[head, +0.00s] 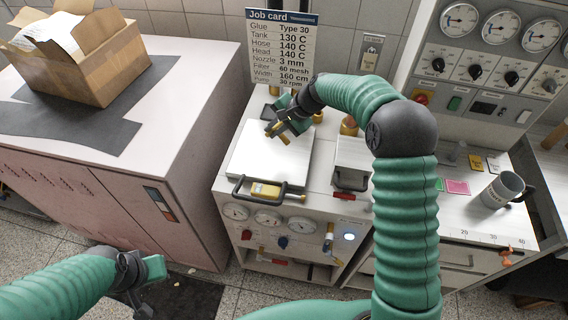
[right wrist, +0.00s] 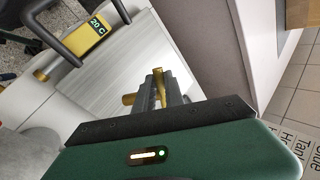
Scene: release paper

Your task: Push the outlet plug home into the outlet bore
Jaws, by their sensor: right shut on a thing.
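My right gripper (head: 278,130) is over the back part of the white machine's lid. It is shut on a small brass piece, which looks like the outlet plug (right wrist: 158,86) and stands up between the fingertips in the right wrist view. A second brass part (right wrist: 129,99) shows just beside the fingers; I cannot tell whether it belongs to the outlet. The outlet bore itself cannot be made out, and the gripper and arm may hide it. My left gripper (head: 145,272) is low at the left over the floor, and its jaw gap is not clear.
The machine lid (head: 258,165) has a black handle and a yellow "20 C" display (head: 264,190). A job card (head: 281,45) stands behind. A cardboard box (head: 95,60) sits on the left cabinet. A grey mug (head: 500,190) and colored cards are on the right bench.

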